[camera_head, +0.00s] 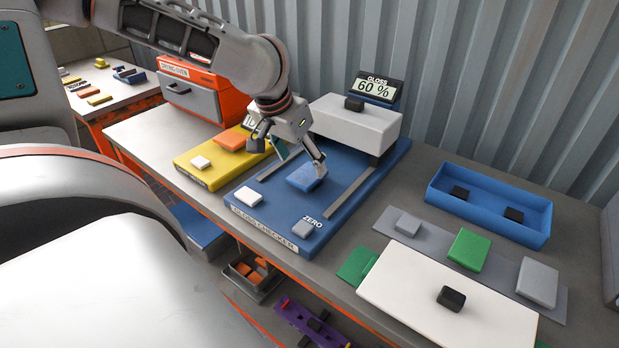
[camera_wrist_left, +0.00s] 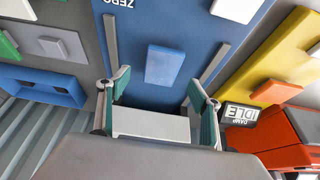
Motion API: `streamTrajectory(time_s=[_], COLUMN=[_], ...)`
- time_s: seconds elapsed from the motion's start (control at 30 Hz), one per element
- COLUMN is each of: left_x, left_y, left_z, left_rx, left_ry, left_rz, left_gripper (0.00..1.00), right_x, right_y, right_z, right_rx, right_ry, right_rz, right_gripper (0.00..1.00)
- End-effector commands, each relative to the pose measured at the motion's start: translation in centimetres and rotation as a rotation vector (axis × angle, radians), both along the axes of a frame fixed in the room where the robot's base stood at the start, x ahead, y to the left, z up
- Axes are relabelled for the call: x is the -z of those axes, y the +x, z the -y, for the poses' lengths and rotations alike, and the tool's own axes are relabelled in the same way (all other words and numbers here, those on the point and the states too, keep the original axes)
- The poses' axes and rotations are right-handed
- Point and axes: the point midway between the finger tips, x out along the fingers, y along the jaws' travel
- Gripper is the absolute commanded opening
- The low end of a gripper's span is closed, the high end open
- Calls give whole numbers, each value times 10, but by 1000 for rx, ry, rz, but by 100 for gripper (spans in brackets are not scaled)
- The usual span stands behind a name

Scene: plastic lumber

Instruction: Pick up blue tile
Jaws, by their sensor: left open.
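The blue tile (camera_head: 303,179) lies flat on the blue bed of the gloss checker (camera_head: 262,207), in front of its white housing (camera_head: 355,124). In the left wrist view the tile (camera_wrist_left: 164,65) lies ahead of the fingertips, roughly centred between them. My left gripper (camera_head: 293,155) is open and empty above the gloss checker, with one finger overlapping the tile's right edge in the head view. Its green-padded fingers (camera_wrist_left: 158,84) stand wide apart in the left wrist view. I cannot tell its exact height over the tile. My right gripper is not in view.
The gloss display (camera_head: 376,88) reads 60 %. A yellow unit (camera_head: 215,160) with an orange tile and an orange oven (camera_head: 192,88) stand to the left. A blue tray (camera_head: 488,206), grey mat (camera_head: 402,240) and white panel (camera_head: 420,290) are to the right.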

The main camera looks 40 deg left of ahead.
Motion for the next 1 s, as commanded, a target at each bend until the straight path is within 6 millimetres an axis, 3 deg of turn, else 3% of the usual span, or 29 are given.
streamTrajectory(time_s=[0.3, 0.57, 0.73, 1.0], left_x=[43, 42, 42, 42], left_y=[16, 18, 18, 18], left_z=[-6, -6, -6, -6], left_rx=[0, 1, 1, 1], left_ry=[-1, 1, 1, 1], left_rz=[-6, 1, 0, -1], left_gripper=[65, 65, 23, 19], right_x=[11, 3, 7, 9], right_y=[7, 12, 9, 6], right_z=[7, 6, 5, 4], right_rx=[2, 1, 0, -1], right_ry=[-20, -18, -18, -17], right_rz=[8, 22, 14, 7], right_gripper=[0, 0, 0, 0])
